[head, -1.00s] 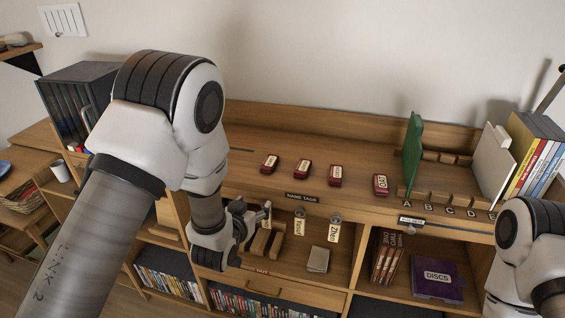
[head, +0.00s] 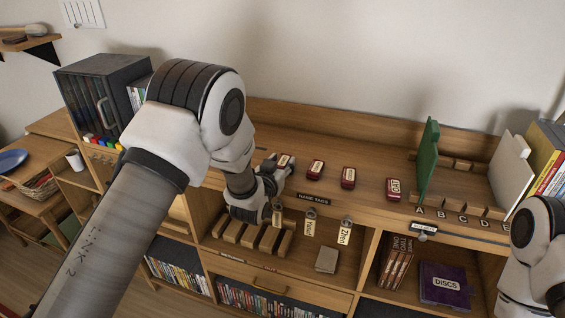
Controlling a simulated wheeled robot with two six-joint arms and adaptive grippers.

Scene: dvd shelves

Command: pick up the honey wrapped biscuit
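Several small red wrapped biscuits with pale labels stand in a row on the shelf top: one at the far left (head: 286,160), then a second (head: 316,169), a third (head: 348,178) and one at the right (head: 395,188) whose label reads OAT. The other labels are too small to read, so I cannot tell which is honey. My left gripper (head: 279,173) is at the leftmost biscuit and partly covers it. Whether its fingers are closed on it is not clear. My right arm shows at the right edge, its gripper out of view.
Below the front edge are hanging name tags (head: 310,222), wooden blocks (head: 252,236) and a purple DISCS box (head: 445,285). The shelf top behind the biscuits is clear.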

